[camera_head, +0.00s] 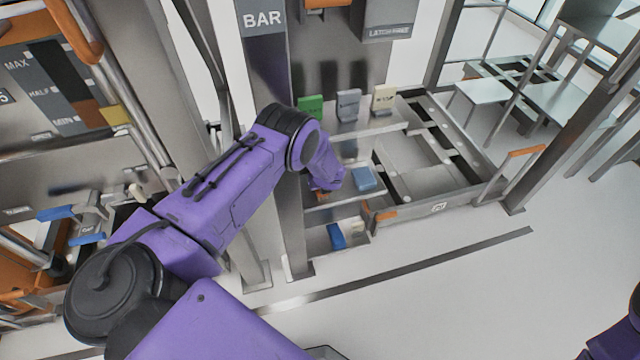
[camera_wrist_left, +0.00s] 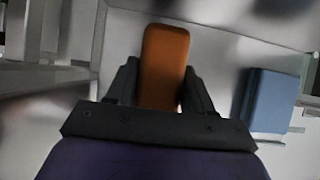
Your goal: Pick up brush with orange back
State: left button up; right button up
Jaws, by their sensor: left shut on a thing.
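The brush with the orange back (camera_wrist_left: 164,62) is in the left wrist view, upright in the picture between the two fingers. My left gripper (camera_wrist_left: 160,85) is shut on it, with a dark finger on each side. In the head view my left gripper (camera_head: 325,185) is at the end of the purple arm, over the shelf unit, and its wrist hides most of the brush. Whether the brush touches the surface below cannot be told. My right gripper is not in view; only a bit of my right arm shows at the lower right edge.
A blue-backed brush (camera_wrist_left: 270,100) lies just right of the gripper; it also shows in the head view (camera_head: 363,179). Another blue item (camera_head: 337,236) lies in a lower tray. Green (camera_head: 311,107), grey (camera_head: 348,105) and cream (camera_head: 384,98) blocks stand behind. A metal post (camera_head: 292,220) is close left.

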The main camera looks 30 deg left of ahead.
pick_arm(q)
jog(key=shift+r, duration=0.5)
jog(key=v, duration=0.2)
jog(key=shift+r, duration=0.35)
jog(key=s+d+b, duration=0.2)
jog(key=s+d, duration=0.9)
jog(key=d, duration=0.2)
jog(key=shift+o, duration=1.1)
jog(key=shift+c, duration=0.4)
